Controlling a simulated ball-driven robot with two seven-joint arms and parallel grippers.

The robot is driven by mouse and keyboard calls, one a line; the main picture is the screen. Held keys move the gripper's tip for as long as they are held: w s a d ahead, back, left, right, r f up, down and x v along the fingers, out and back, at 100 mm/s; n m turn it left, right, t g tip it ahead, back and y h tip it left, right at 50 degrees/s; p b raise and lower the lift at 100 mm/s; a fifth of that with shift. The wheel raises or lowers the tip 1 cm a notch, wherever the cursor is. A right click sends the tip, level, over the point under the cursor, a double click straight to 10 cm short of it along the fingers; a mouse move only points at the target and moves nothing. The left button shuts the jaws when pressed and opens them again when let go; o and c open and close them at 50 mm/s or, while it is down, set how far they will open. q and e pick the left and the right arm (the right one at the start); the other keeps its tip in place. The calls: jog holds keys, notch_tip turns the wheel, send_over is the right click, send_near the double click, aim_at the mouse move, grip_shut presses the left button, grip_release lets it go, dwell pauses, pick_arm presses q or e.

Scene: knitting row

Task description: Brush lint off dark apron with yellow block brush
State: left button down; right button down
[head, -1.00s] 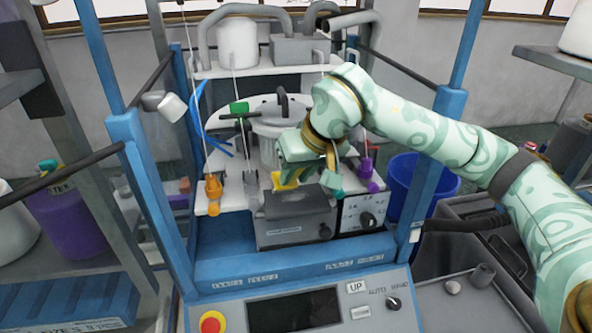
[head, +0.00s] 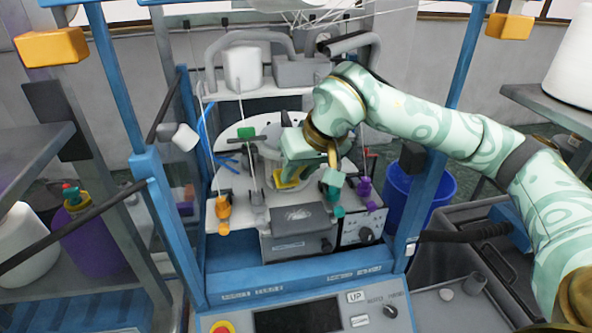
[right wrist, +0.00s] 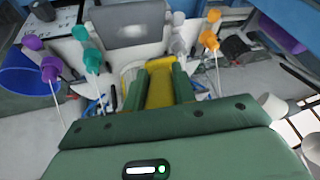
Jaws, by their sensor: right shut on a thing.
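My right gripper (head: 296,173) hangs over the machine's round plate in the head view. It is shut on the yellow block brush (head: 290,182), whose yellow body shows between the green fingers in the right wrist view (right wrist: 160,90). A dark grey sloped cover (head: 300,221) sits just in front of and below the brush; it may be the apron, but I cannot tell for sure. The grey surface also shows ahead of the fingers in the right wrist view (right wrist: 130,30). I cannot tell whether the brush touches anything. My left gripper is not in view.
Orange (head: 223,206) and purple (head: 364,188) yarn guides flank the cover, with thin upright threads nearby. Blue frame posts (head: 158,205) stand at the sides. A blue bucket (head: 402,196) is at the right. A control panel (head: 297,318) is in front.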

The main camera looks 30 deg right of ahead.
jog(key=shift+a, duration=0.1)
dwell(0.4)
jog(key=shift+f, duration=0.6)
